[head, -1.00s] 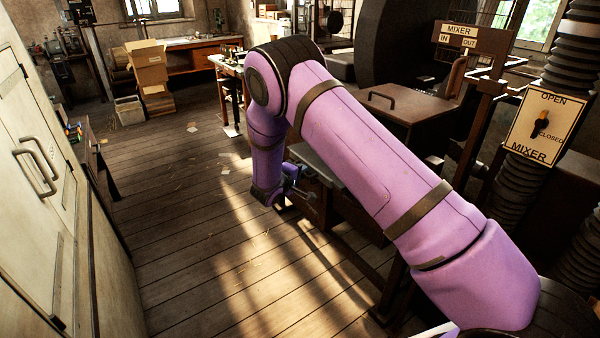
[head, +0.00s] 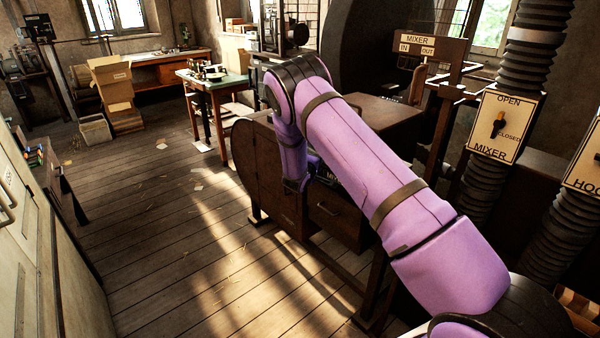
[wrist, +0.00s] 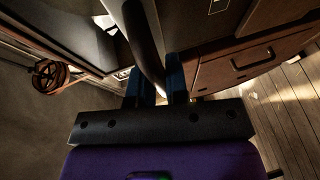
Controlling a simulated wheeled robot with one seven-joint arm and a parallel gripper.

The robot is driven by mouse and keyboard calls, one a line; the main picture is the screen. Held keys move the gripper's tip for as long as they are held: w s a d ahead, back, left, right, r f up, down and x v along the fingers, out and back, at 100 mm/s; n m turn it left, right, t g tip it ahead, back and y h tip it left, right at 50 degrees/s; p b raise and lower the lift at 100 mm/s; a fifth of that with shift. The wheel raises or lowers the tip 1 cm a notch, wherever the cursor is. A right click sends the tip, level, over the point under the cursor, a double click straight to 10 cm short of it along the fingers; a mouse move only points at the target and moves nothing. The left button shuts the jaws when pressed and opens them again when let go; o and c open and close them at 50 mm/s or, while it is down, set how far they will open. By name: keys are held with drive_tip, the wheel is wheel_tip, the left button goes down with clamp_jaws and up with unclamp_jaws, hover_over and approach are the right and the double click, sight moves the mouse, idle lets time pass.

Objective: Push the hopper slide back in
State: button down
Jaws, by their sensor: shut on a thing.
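In the wrist view, my gripper (wrist: 155,75) has its two blue fingers on either side of a dark bar (wrist: 140,35). It is shut on this bar, which runs up and slightly left from between the fingers. I cannot tell from the frames whether the bar is the hopper slide's handle. In the head view, my gripper end is low beside the brown machine (head: 345,225) and mostly hidden behind my own arm. The hopper slide itself cannot be clearly made out in either view.
A drawer with a handle (wrist: 255,58) is right of my gripper. A reddish handwheel (wrist: 52,76) shows at the left. A MIXER OPEN/CLOSED lever plate (head: 505,125) stands at the right. A green-topped table (head: 218,80) is behind.

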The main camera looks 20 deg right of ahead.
drive_tip(key=d, duration=0.2)
drive_tip(key=w+d, duration=0.2)
drive_tip(key=d, duration=0.1)
drive_tip(key=shift+d, duration=0.45)
drive_tip(key=c, duration=1.1)
unclamp_jaws()
drive_tip(key=shift+d+r, duration=0.1)
drive_tip(key=shift+d, duration=0.05)
drive_tip(key=shift+c, duration=0.2)
drive_tip(key=v, duration=1.1)
drive_tip(key=shift+w, duration=0.1)
